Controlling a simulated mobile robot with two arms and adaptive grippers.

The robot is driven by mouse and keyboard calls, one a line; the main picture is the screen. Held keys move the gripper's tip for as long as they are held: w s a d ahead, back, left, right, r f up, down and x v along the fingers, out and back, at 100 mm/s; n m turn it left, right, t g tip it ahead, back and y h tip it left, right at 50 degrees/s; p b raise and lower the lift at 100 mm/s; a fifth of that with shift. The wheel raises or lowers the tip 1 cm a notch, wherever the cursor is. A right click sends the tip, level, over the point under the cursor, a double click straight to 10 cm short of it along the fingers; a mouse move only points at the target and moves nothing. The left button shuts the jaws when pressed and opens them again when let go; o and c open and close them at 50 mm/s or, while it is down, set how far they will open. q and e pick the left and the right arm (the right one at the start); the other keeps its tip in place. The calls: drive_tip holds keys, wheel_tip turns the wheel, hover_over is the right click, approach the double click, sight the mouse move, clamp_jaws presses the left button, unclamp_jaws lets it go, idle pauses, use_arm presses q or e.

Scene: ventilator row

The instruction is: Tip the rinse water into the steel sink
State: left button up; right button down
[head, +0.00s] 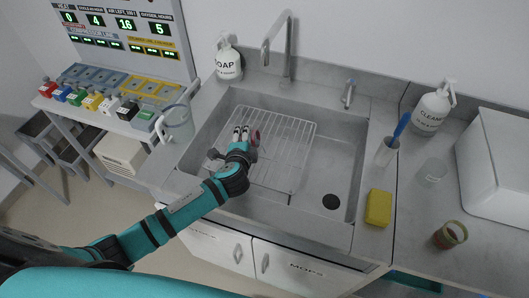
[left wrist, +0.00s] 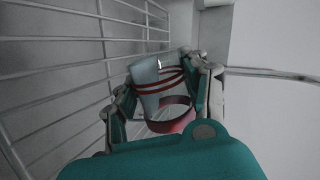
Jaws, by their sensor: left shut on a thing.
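The steel sink (head: 340,160) is in the middle of the head view, with a white wire rack (head: 290,135) on its left side and a dark drain (head: 331,202) at right. My left gripper (head: 242,134) is over the rack, inside the sink's outline. It is shut on a clear glass with red bands (left wrist: 160,82), which shows between the fingers in the left wrist view. In the head view only a bit of red at the fingertips shows. The glass looks tilted in the wrist view. I cannot tell whether water is in it. My right gripper is not in view.
A faucet (head: 289,48) and soap bottle (head: 228,62) stand behind the sink. A clear jug (head: 179,122) is at its left edge. A yellow sponge (head: 378,207), brush cup (head: 386,152), cleaner bottle (head: 430,112) and amber-green ring-like cup (head: 449,235) are at right.

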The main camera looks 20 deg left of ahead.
use_arm(q)
drive_tip(key=shift+d+r, duration=0.15)
drive_tip(key=shift+d, duration=0.1)
idle(0.3)
drive_tip(key=shift+d+f+m+y, duration=0.2)
drive_tip(key=shift+f+m+y, duration=0.25)
drive_tip(key=shift+m+y, duration=0.2)
idle(1.1)
drive_tip(key=shift+w+d+r+m, duration=0.1)
drive_tip(key=shift+r+m, duration=0.05)
drive_tip(key=shift+m, duration=0.2)
idle(0.4)
